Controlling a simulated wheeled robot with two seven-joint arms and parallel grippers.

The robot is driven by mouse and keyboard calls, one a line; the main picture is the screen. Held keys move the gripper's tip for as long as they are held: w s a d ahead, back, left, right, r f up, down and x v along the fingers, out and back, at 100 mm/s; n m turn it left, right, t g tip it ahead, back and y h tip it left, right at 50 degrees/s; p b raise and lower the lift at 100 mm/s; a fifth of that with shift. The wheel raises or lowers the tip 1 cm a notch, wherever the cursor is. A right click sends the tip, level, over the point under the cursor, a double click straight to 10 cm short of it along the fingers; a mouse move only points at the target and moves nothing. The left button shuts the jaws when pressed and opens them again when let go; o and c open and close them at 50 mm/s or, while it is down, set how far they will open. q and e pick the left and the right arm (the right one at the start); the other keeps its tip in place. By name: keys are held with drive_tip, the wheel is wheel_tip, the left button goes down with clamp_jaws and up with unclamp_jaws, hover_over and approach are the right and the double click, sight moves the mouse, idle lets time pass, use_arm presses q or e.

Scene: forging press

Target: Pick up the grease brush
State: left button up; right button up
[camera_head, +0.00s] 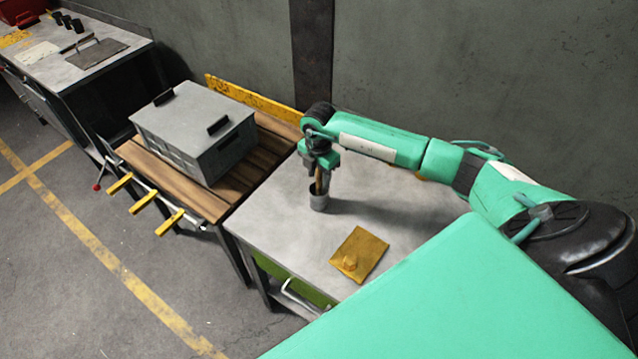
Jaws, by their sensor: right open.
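The grease brush (319,182) stands upright in a small grey cup (319,201) on the grey-topped table (285,218). Only part of its brown handle shows; its lower end is hidden in the cup. My right gripper (319,168) points down directly above the cup, with its fingers around or just beside the upper handle. It is open; whether a finger touches the handle is too small to tell. My left gripper is not in view.
A yellow-brown plate with a knob (359,254) lies on the table in front of the cup. A grey lidded crate (194,134) stands on the wooden-slatted table (237,188) to the left. A wall (460,70) runs behind. A workbench (55,75) stands at far left.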

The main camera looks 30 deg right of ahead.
clamp_jaws()
